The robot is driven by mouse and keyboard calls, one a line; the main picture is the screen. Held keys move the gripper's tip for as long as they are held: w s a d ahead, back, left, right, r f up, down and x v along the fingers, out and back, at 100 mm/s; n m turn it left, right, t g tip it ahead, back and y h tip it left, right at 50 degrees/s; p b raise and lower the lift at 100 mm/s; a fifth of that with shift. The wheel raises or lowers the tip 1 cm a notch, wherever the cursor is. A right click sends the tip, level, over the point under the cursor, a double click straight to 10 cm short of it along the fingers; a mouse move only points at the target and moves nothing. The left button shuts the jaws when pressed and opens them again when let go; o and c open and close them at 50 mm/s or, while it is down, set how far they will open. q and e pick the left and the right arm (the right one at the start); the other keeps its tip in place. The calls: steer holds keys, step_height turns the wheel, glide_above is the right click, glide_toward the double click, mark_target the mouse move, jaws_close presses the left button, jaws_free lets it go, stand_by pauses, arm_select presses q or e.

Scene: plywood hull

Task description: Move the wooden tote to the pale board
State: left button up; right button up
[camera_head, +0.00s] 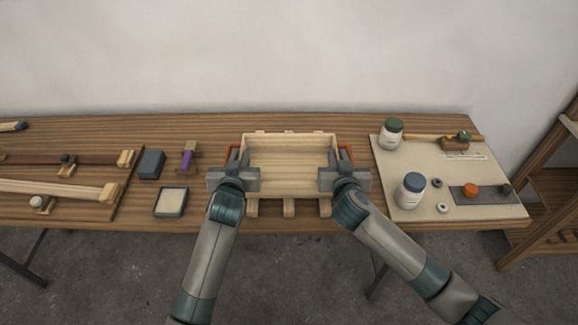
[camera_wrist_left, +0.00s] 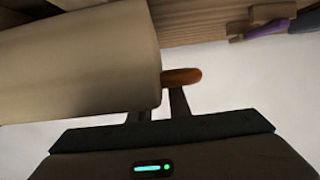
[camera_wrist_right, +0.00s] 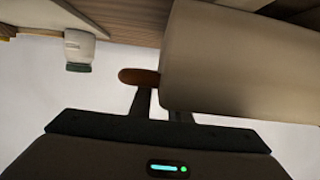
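The wooden tote (camera_head: 289,184), an open pale box with orange handles on its sides, is at the middle of the bench, above several pale slats. My left gripper (camera_head: 233,168) is at its left side, with the fingers close together at the orange handle (camera_wrist_left: 182,77). My right gripper (camera_head: 345,168) is at its right side, with the fingers close together at the other handle (camera_wrist_right: 138,77). Both look shut on the handles, though the tote walls partly hide the fingers. I cannot tell whether the tote is lifted. The pale board (camera_head: 406,174) lies to the right.
Left of the tote are a dark block (camera_head: 151,164), a small tray (camera_head: 170,202) and a purple-handled tool (camera_head: 188,159).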

arm_select(q)
steer(key=shift+w, duration=0.15)
arm_select(e)
steer(key=shift+w, duration=0.15)
arm_select(q)
jaws_close()
arm_select(e)
jaws_close()
stand_by(1.1)
